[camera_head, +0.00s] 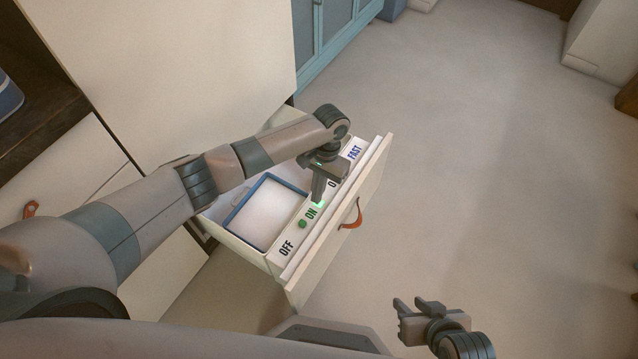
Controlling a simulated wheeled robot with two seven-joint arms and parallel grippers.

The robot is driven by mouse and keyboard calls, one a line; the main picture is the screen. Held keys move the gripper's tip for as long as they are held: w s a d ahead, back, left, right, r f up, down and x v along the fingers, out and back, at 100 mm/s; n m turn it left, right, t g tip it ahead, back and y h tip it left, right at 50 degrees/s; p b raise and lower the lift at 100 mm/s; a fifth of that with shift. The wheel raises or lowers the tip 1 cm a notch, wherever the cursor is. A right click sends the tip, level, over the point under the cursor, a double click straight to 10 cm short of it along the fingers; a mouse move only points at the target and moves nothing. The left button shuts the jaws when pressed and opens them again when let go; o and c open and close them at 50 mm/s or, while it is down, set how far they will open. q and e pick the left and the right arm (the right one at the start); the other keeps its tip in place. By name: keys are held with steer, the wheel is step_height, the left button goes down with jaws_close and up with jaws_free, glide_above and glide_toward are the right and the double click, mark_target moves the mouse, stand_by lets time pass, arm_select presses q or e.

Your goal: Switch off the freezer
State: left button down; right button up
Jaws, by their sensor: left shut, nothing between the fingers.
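The freezer drawer (335,235) is pulled open, with a white control strip (294,237) along the inside of its front. The strip reads OFF at the near end, then ON, a partly covered label and FAST at the far end. A green round spot (302,223) sits between OFF and ON. A bright green glow (319,204) shows beside ON. My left gripper (317,201) is shut and empty, pointing down with its tips at the glow; I cannot tell whether they touch. My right gripper (412,303) is open and empty, low right, away from the drawer.
A blue-rimmed white tray (233,217) lies inside the drawer. An orange leather pull (351,216) hangs on the drawer front, and another (31,209) is on a cabinet front at left. A blue cabinet (330,30) stands behind. The floor (500,150) at right is clear.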

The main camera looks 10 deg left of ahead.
mark_target(300, 224)
arm_select(q)
steer(key=x, duration=0.3)
steer(key=shift+s+a+r, duration=0.1)
steer(key=shift+s+a, duration=0.2)
steer(key=shift+s, duration=0.3)
steer(key=shift+s+a+r, duration=0.1)
steer(key=shift+s+a, duration=0.15)
steer(key=shift+s, duration=0.35)
steer(key=shift+s+a, duration=0.2)
steer(key=shift+s, duration=0.45)
arm_select(e)
steer(key=shift+s, duration=0.15)
steer(key=shift+r, duration=0.1)
